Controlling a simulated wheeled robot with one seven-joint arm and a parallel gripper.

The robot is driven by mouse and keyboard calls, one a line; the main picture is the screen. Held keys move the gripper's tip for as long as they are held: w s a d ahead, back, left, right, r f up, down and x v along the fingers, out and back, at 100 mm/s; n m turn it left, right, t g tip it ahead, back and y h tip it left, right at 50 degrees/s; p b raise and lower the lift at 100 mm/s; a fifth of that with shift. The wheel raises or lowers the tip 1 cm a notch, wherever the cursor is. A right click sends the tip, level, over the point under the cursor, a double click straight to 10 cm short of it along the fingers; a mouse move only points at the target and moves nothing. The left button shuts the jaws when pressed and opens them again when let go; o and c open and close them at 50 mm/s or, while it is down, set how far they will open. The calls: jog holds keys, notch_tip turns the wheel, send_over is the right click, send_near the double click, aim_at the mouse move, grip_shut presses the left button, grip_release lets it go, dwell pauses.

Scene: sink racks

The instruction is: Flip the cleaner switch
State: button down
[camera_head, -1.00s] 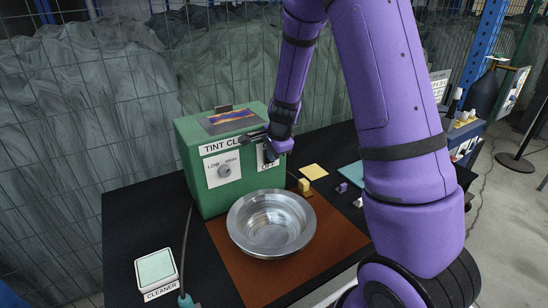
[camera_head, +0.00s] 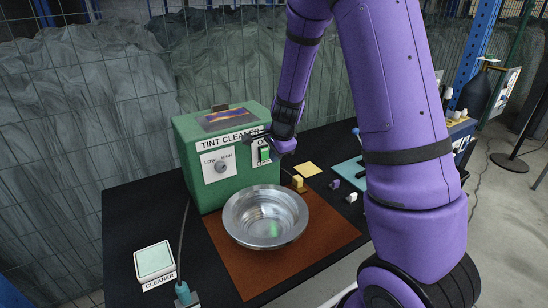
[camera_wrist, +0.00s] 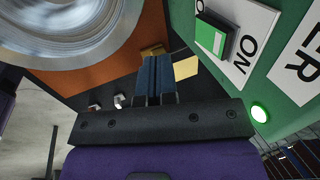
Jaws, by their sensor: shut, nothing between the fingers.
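The green tint cleaner box (camera_head: 207,193) stands at the back of the black table. Its cleaner switch (camera_head: 265,153) is a green rocker in a black frame on a white plate, on the front right of the box. A round green light (camera_wrist: 259,112) glows on the box there. My gripper (camera_head: 256,137) is in front of the box, by the switch's upper edge. In the wrist view my gripper (camera_wrist: 158,66) is shut and empty, apart from the switch.
A metal bowl (camera_head: 234,224) sits on a brown mat (camera_head: 325,240) before the box. A LOW/HIGH dial (camera_head: 221,166) is left of the switch. A white pad labelled CLEANER (camera_head: 154,261) lies front left. A yellow block (camera_head: 298,181) and small blocks lie right. A wire mesh stands behind.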

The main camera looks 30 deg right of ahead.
jog(key=s+r, duration=0.4)
jog(key=r, duration=0.2)
jog(key=shift+s+r, duration=0.25)
jog(key=shift+r, duration=0.1)
